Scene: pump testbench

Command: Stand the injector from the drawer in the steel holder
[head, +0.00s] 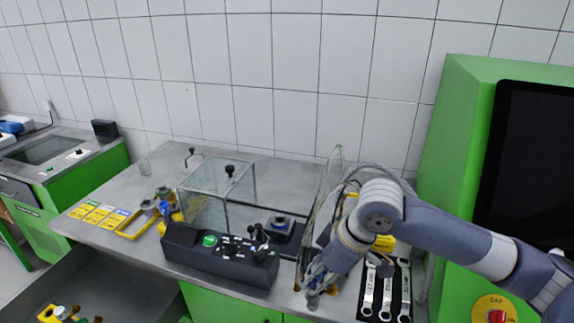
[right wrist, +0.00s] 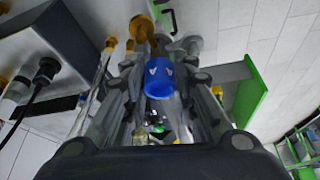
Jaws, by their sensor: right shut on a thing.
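My right gripper (head: 318,281) is low over the front edge of the grey worktop, just right of the black control panel. In the right wrist view it (right wrist: 160,65) is shut on the injector, a part with a blue body (right wrist: 159,80) and an orange-brown end (right wrist: 142,28). In the head view the fingers and wrist mostly hide the injector. A small silvery round piece (head: 313,301) shows below the fingertips; I cannot tell whether it is the steel holder. The grey drawer (head: 125,285) stands open at lower left with yellow-ended parts (head: 60,314) in it. My left gripper is not in view.
The black control panel (head: 220,258) with a clear guard (head: 222,195) stands left of my gripper. An upright clear panel (head: 325,205) is close behind my wrist. Wrenches on a black mat (head: 386,292) lie to the right. A green cabinet (head: 455,130) stands far right.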

